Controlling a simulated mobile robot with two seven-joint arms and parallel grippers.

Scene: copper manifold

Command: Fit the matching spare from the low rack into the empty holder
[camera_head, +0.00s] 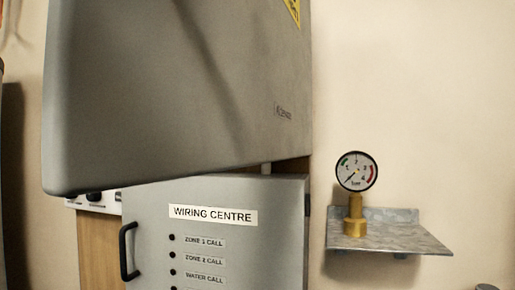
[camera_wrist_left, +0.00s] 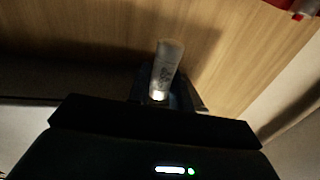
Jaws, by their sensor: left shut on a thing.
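In the left wrist view, my left gripper (camera_wrist_left: 166,100) is shut on a small grey cylinder (camera_wrist_left: 168,62) with faint markings and a bright lower end. The cylinder stands out from between the dark fingers, slightly tilted, in front of a wooden surface. The head view shows neither of my grippers. I cannot make out the low rack or the empty holder in either view. My right gripper is out of view.
A grey panel marked WIRING CENTRE (camera_head: 215,245) with a black handle (camera_head: 129,251) is below a large grey casing (camera_head: 180,95). A pressure gauge (camera_head: 356,171) on a brass fitting stands on a metal shelf (camera_head: 400,238). A wooden board (camera_wrist_left: 235,50) fills much of the wrist view.

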